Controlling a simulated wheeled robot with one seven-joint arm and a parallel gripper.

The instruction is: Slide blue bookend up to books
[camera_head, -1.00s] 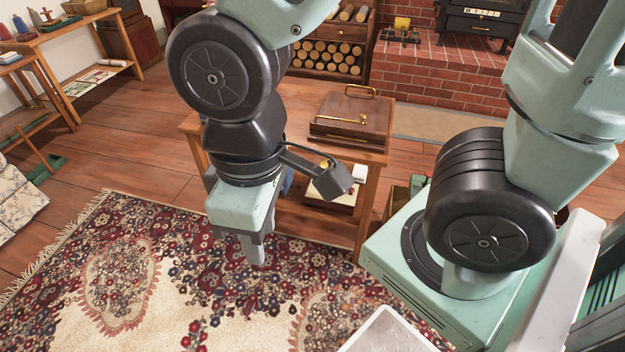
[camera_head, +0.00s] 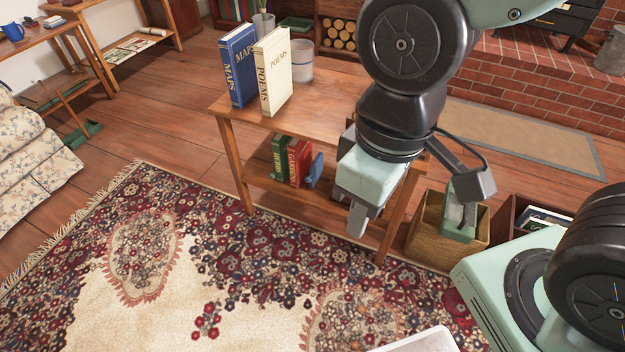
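The blue bookend (camera_head: 315,170) stands on the lower shelf of a wooden table, just right of two upright books. These are a green book marked HERBS (camera_head: 278,158) and a red book (camera_head: 298,163). The bookend looks close to the red book, but I cannot tell if they touch. My gripper (camera_head: 357,222) points down in front of the table, right of the bookend and apart from it. Only its near finger shows clearly, so its opening is hidden. My arm covers the right part of the table and shelf.
On the tabletop (camera_head: 318,112) stand a blue MAPS book (camera_head: 238,66), a cream POEMS book (camera_head: 273,72) and a pale cup (camera_head: 301,62). A wicker basket (camera_head: 424,238) stands right of the table. Patterned rug (camera_head: 200,265) lies in front, clear.

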